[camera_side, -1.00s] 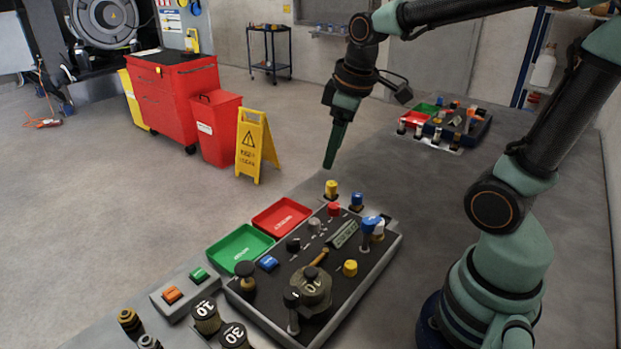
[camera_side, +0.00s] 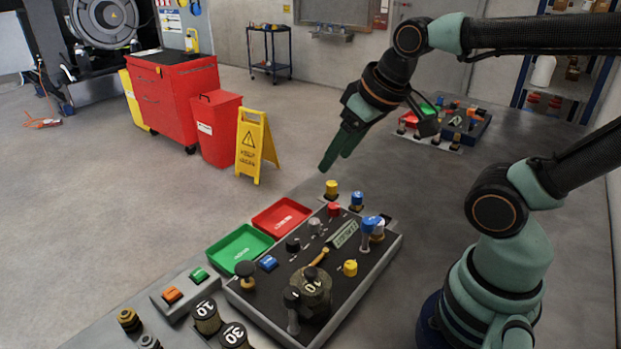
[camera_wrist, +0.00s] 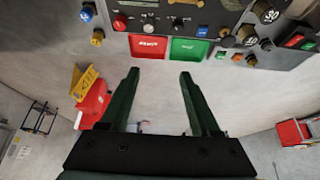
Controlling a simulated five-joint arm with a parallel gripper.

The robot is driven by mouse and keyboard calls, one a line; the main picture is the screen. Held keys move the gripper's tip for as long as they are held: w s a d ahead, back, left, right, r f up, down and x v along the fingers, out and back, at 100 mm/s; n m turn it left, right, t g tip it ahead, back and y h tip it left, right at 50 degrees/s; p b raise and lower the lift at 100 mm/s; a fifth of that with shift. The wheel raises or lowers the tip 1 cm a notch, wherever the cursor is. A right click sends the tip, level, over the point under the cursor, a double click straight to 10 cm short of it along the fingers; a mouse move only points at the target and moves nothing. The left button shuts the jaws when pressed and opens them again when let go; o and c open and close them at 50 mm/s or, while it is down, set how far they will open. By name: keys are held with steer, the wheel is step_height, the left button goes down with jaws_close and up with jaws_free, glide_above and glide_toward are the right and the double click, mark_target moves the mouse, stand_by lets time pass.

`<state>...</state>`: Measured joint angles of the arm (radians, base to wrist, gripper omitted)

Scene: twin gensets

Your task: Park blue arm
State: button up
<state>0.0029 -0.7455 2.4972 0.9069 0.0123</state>
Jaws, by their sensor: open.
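A lever with a blue cap (camera_side: 371,223) stands at the right edge of the near control panel (camera_side: 378,262) in the side view. A blue knob (camera_side: 357,198) stands at the panel's far end, and a blue button (camera_side: 268,263) lies near its left side. I cannot tell which of these the task calls the blue arm. My gripper (camera_side: 330,163) is open and empty in the air beyond the panel's far end, with its fingers slanting down to the left. In the wrist view its fingers (camera_wrist: 160,75) are spread apart, and a blue knob (camera_wrist: 87,12) shows at the top left.
A red tray (camera_side: 281,217) and a green tray (camera_side: 240,249) lie along the panel's left side. A second panel with trays (camera_side: 430,136) stands behind. A yellow floor sign (camera_side: 255,146) stands left.

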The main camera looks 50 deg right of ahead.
mark_target(368, 221)
steer(key=s+d+f+m+g, duration=0.2)
steer(key=s+d+m+g, duration=0.3)
steer(key=m, duration=0.4)
steer(key=shift+g, duration=0.3)
steer(key=f, duration=1.2)
steer(key=shift+w+a, duration=0.3)
jaws_close()
